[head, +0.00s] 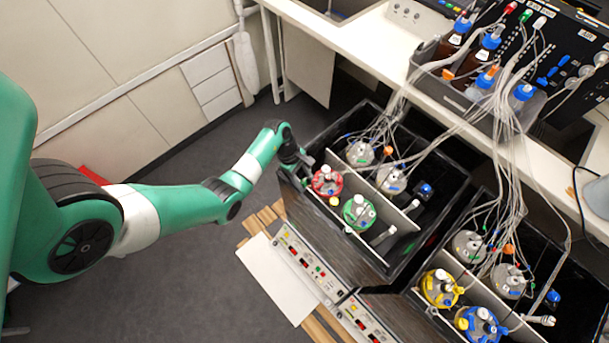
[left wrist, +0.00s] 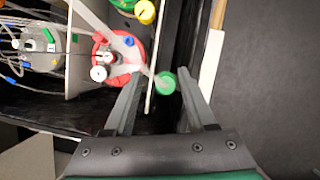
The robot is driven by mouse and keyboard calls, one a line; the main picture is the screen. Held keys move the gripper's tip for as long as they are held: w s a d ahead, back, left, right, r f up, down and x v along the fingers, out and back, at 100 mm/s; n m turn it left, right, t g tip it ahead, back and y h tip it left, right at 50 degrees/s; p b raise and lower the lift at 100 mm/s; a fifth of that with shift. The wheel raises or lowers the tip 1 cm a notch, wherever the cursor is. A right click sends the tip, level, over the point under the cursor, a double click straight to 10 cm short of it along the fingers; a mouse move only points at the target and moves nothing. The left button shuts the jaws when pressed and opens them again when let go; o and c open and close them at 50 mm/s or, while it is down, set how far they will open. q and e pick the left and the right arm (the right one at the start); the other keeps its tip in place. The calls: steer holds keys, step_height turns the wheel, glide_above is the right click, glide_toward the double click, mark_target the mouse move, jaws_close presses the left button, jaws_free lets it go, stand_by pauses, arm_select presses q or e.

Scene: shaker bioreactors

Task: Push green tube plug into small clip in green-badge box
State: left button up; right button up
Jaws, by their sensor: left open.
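A green tube plug (left wrist: 165,83) shows in the left wrist view, at the end of a pale translucent tube. My left gripper (left wrist: 157,88) is open, its two fingers on either side of the plug; I cannot tell whether they touch it. In the head view my left gripper (head: 304,167) is at the left front corner of the upper black box (head: 375,258), beside the red-lidded bottle (head: 326,183). The plug is not clear there. I cannot make out a green badge or the small clip. My right gripper is not in view.
A green-lidded bottle (head: 359,213) and several clear bottles stand in the same box, with a pale divider (head: 381,192) between rows. Many thin tubes hang from the bench above. A second box holds yellow-lidded (head: 440,289) and blue-lidded (head: 480,325) bottles. Floor at left is clear.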

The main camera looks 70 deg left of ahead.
arm_select(q)
steer(key=shift+s+d, duration=0.1)
steer(key=p+v, duration=0.3)
steer(key=v, duration=0.8)
steer(key=shift+a+r+p, duration=0.2)
steer(key=shift+r+p, duration=0.05)
steer(key=shift+p, duration=0.05)
